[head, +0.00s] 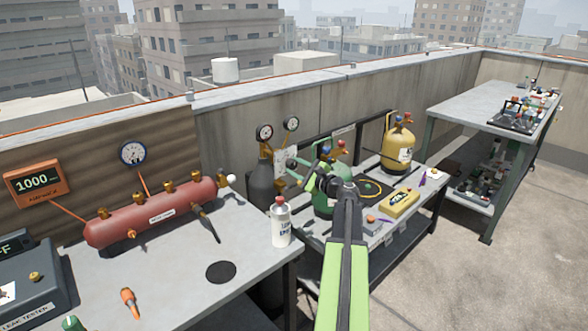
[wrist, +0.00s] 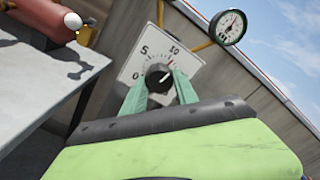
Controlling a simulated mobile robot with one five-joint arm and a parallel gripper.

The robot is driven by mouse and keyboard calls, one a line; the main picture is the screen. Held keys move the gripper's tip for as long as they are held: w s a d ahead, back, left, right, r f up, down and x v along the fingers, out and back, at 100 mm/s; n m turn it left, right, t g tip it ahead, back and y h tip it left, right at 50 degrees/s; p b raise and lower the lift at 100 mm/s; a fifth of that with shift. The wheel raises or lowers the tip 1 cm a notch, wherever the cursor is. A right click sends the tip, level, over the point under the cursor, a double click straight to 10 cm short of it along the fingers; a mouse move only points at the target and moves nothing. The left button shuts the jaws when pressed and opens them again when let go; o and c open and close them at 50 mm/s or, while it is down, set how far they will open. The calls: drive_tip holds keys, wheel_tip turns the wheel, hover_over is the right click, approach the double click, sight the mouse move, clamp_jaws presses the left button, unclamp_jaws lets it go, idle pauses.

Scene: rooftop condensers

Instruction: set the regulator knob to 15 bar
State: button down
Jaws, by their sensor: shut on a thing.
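The dark round regulator knob (wrist: 158,75) sits on a square white scale plate (wrist: 130,67) marked 0, 5 and 10 in the wrist view. Any 15 mark is hidden behind the right finger. My gripper (wrist: 160,82) has its green fingers on both sides of the knob and is shut on it. In the head view my gripper (head: 318,184) reaches toward the regulator, and the knob cannot be made out.
A round pressure gauge (wrist: 229,26) is piped above the plate. In the head view, a dark cylinder (head: 264,183) and a white bottle (head: 280,222) stand left of my arm. A yellow cylinder (head: 398,150) and a yellow meter (head: 400,203) are to the right. Open floor lies at far right.

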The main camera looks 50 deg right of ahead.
drive_tip(key=m, duration=0.5)
drive_tip(key=shift+w+m, duration=0.1)
drive_tip(key=shift+m, duration=0.2)
drive_tip(key=m, duration=0.5)
drive_tip(key=shift+a, duration=0.15)
idle(0.3)
drive_tip(key=c, duration=0.9)
unclamp_jaws()
drive_tip(key=shift+c, duration=0.2)
drive_tip(key=s+a, duration=0.1)
drive_tip(key=s, duration=1.6)
drive_tip(key=shift+s+a, duration=0.15)
drive_tip(key=shift+s, duration=0.1)
